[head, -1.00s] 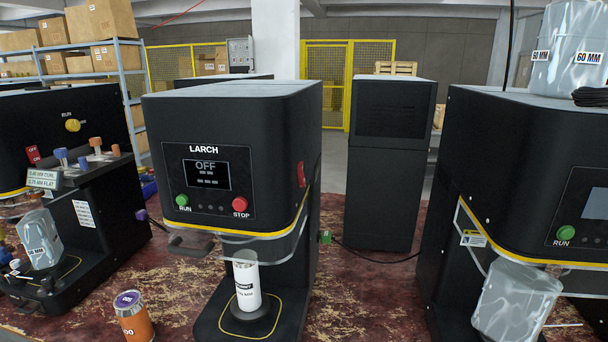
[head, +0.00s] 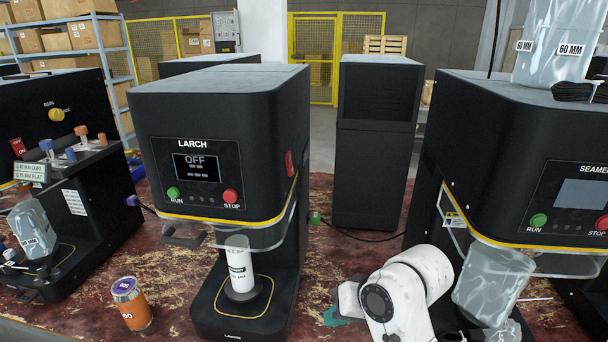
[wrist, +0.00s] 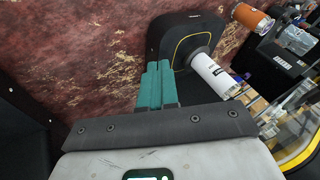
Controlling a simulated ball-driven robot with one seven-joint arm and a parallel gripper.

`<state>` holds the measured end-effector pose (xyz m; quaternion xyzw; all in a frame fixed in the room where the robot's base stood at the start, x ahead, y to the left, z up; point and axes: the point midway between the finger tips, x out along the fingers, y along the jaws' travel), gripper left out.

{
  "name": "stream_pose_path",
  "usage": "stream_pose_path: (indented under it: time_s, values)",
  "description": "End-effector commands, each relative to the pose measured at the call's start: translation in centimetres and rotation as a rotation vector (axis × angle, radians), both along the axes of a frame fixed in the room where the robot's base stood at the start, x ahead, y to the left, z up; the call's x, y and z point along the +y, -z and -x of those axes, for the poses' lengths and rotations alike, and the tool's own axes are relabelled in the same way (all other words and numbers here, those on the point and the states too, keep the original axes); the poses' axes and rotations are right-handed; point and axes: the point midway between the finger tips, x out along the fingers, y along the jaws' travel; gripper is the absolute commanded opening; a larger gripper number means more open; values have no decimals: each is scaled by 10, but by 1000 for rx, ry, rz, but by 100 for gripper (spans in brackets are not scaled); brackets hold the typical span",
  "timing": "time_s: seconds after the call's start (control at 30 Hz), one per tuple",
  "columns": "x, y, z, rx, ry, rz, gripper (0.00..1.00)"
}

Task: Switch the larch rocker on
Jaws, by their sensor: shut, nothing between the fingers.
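The LARCH machine (head: 215,120) stands in the middle of the head view. Its screen (head: 196,167) reads OFF. A red rocker (head: 289,164) sits on its right side wall, edge-on to me, so I cannot read its marks. My gripper (head: 335,315) is low in front of the table area, right of the machine's base and apart from the rocker. In the wrist view my gripper's teal fingers (wrist: 158,85) are together and empty. They point toward the machine's base (wrist: 165,45). The rocker is not in the wrist view.
A white can (head: 238,268) stands on the machine's base under a clear guard. An orange can (head: 131,304) stands left of it. Another seamer (head: 530,150) is close on the right. A black cabinet (head: 376,140) stands behind, with a cable running from the machine's side.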

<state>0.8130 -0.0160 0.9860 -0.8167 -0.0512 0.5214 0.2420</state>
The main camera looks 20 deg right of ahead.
Motion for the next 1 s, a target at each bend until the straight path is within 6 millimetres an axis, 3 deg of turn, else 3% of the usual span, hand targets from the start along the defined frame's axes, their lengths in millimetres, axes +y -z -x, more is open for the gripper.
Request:
stream_pose_path:
  time_s: [0.03, 0.3, 0.6, 0.8, 1.0]
  values:
    - [-3, -25, -14, -21, 7, -7, 0]
    - [-14, -131, -63, -67, 33, -39, 0]
    - [-34, -244, -90, -77, 82, -11, 0]
    - [-47, -300, -94, -63, 127, 29, 0]
    - [-54, -327, -93, -50, 159, 54, 0]
